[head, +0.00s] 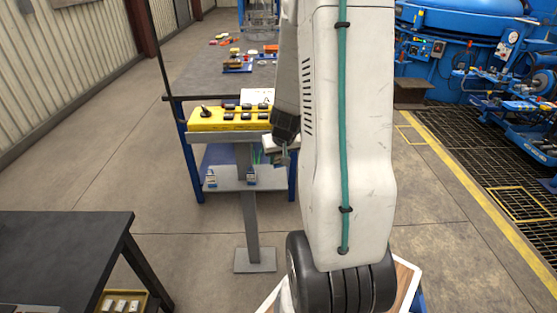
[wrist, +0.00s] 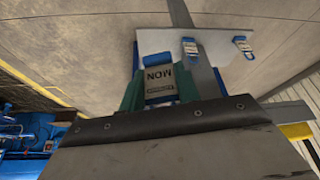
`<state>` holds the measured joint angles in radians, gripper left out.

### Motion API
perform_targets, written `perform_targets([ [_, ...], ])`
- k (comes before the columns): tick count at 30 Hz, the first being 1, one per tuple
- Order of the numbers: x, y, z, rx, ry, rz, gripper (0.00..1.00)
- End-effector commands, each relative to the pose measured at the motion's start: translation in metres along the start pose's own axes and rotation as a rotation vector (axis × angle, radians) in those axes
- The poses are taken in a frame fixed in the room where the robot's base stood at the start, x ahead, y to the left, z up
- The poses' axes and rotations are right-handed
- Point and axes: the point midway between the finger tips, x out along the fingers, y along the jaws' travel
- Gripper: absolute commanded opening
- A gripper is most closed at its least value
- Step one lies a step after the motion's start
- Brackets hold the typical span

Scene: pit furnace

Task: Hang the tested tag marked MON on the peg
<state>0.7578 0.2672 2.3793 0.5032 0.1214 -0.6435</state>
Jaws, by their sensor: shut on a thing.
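My gripper (wrist: 160,90) is shut on the tag marked MON (wrist: 158,77), held between its green fingers. The tag is grey with a blue top band, and its lettering reads upside down in the wrist view. The tag appears apart from the plate. I cannot make out a free peg.
A yellow control box (head: 235,126) with several black parts stands on the post above the rack. A workbench (head: 200,82) is behind it. A dark table (head: 65,235) stands at left front. Blue machinery (head: 470,45) is at right. Floor left of the post is clear.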

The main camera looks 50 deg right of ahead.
Motion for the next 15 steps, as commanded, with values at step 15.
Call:
perform_targets([
  [15,0.015,0.008,-0.027,0.0,0.0,0.0,0.11],
])
